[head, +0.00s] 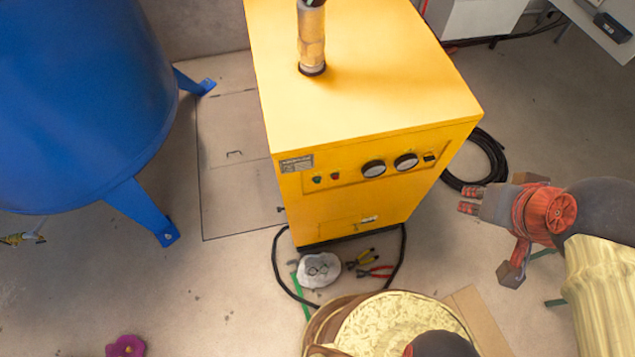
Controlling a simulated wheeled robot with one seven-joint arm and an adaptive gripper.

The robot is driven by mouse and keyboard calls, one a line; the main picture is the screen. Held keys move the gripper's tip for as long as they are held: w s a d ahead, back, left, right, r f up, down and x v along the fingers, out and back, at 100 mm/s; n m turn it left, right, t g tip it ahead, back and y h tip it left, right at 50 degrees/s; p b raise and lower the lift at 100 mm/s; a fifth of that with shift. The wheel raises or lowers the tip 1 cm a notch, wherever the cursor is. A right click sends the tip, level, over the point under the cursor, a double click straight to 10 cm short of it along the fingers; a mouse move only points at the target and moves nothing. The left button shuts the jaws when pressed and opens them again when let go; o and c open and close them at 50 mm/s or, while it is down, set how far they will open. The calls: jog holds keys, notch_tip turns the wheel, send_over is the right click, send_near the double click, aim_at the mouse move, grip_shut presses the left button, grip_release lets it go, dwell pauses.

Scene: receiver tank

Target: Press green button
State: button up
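The green button (317,180) is a small round knob on the front panel of the yellow machine (365,110), at the left of the panel below a label plate. A red button (335,176) sits just right of it. My gripper (468,201) is at the right of the head view, well apart from the green button and right of the machine. Its tips point left. It appears to hold nothing, but at this size I cannot tell how far its fingers are apart. Nothing covers the green button.
Two gauges (389,165) and a black switch (430,158) share the panel. A metal pipe (312,40) rises from the machine top. A blue tank (80,100) stands left. Pliers (374,271), a whitish lump (319,270) and a black hose (490,150) lie on the floor.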

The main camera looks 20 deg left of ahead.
grip_shut()
dwell(1.3)
